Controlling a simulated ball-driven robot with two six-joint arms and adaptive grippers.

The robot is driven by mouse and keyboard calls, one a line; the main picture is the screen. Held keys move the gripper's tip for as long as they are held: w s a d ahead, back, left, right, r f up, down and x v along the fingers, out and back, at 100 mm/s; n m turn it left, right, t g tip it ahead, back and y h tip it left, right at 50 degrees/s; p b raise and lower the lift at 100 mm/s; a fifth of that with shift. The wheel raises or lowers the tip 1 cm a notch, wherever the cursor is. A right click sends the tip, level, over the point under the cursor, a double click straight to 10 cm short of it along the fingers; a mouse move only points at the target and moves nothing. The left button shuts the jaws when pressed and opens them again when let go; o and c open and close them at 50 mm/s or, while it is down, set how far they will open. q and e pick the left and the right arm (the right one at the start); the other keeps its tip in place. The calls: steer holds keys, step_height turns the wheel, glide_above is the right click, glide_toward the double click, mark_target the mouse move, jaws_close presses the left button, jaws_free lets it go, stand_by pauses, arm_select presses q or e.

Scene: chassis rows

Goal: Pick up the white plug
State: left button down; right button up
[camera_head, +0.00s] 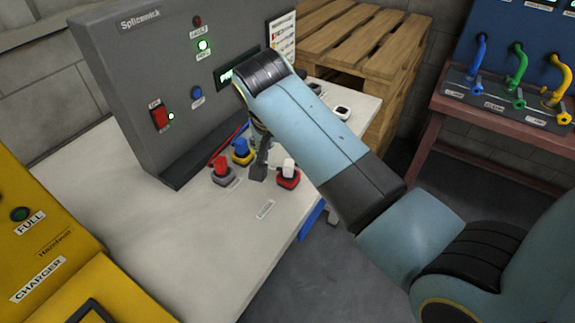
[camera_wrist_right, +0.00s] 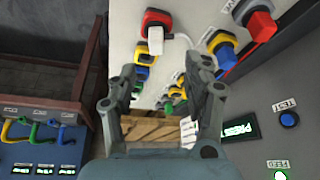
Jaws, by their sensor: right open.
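The white plug (camera_head: 289,168) stands upright in a red socket block (camera_head: 288,181) near the front edge of the pale bench. In the right wrist view the white plug (camera_wrist_right: 155,41) and its red block (camera_wrist_right: 157,17) show just beyond the fingertips. My right gripper (camera_head: 261,168) is beside the plug, to its left in the head view, with the arm partly hiding it. In the right wrist view the right gripper (camera_wrist_right: 162,66) is open, with nothing between its fingertips. My left gripper is not in view.
A red plug (camera_head: 221,164) in a grey block and a blue plug (camera_head: 241,147) in a yellow block stand close by. A grey panel (camera_head: 140,85) rises behind them. The bench's left front (camera_head: 170,240) is clear. A yellow charger (camera_head: 50,250) is at lower left.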

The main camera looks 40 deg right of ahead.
mark_target(289, 163)
steer(key=x, duration=0.5)
steer(key=shift+s+d, duration=0.1)
steer(key=shift+d, duration=0.05)
steer(key=x, duration=0.5)
steer(key=shift+d, duration=0.45)
steer(key=shift+r, duration=0.1)
jaws_close()
